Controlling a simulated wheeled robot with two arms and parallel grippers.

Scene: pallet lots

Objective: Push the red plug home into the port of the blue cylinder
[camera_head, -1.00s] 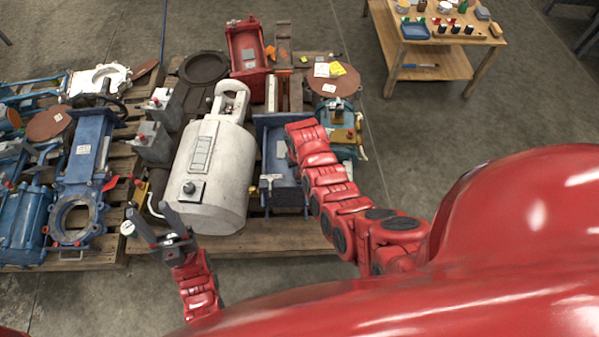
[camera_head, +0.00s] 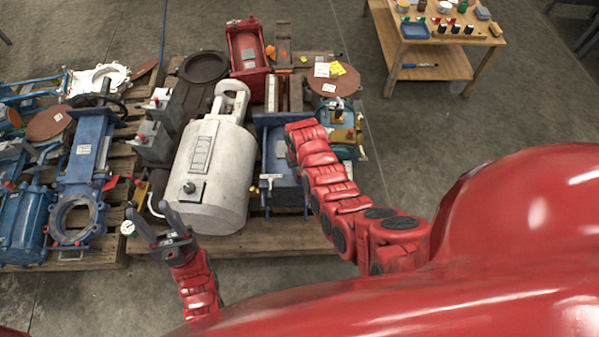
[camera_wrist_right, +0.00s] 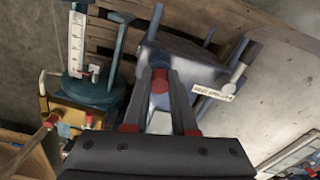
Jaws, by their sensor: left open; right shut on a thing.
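The blue cylinder (camera_head: 286,186) stands on the pallet between the large white tank and my right arm. In the right wrist view its blue body (camera_wrist_right: 190,68) lies behind the fingertips. The red plug (camera_wrist_right: 160,80) sits between the fingertips of my right gripper (camera_wrist_right: 161,84), which is shut on it. The plug's end lies over the blue body in that view; I cannot tell whether it is in a port. In the head view my right arm hides the right gripper and the plug. My left gripper (camera_head: 150,216) is open and empty, left of the tank's near end.
The white tank (camera_head: 212,170) stands close on the left of the blue cylinder. A teal machine (camera_wrist_right: 98,88) with a brass-coloured block (camera_wrist_right: 75,116) stands close on its other side. A small gauge (camera_head: 128,228) is beside my left gripper. Floor in front of the pallet is clear.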

